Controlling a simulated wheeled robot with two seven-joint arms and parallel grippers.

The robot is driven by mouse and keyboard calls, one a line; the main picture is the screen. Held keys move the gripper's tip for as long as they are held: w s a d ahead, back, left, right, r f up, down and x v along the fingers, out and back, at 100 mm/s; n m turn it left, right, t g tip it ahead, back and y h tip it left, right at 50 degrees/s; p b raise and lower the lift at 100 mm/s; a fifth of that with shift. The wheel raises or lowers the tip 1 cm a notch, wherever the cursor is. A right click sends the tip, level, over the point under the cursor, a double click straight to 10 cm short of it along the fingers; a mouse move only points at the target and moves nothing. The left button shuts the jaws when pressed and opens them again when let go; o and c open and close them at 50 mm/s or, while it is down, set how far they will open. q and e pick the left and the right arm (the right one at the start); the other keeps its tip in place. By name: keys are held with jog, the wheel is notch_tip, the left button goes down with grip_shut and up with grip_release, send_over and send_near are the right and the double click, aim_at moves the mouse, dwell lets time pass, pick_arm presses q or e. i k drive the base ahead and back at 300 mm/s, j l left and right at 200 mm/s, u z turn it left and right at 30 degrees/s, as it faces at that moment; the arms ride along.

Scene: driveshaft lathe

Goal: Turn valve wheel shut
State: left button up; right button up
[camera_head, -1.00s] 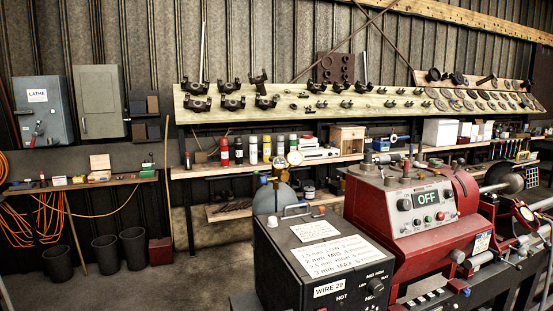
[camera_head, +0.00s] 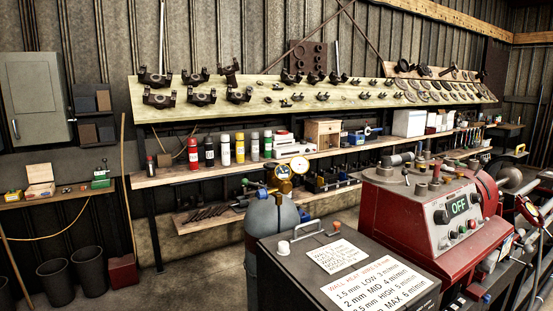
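A grey gas cylinder (camera_head: 271,235) stands behind the dark welder box, its lower part hidden by the box. On its top is a brass fitting with round gauges; the clearest gauge (camera_head: 299,165) has a white face. Neither of my grippers is in view.
The dark welder box (camera_head: 345,265) stands in front of the cylinder. The red lathe (camera_head: 425,225) with an "OFF" display is on the right. A parts bench (camera_head: 190,175) lines the back wall.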

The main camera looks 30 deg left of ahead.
aim_at(271, 166)
jog(key=i+j+z, duration=0.1)
jog(key=j+z, duration=0.2)
jog(key=j, duration=1)
jog(key=j+z, duration=0.3)
jog(key=j, duration=0.95)
jog(key=k, duration=0.05)
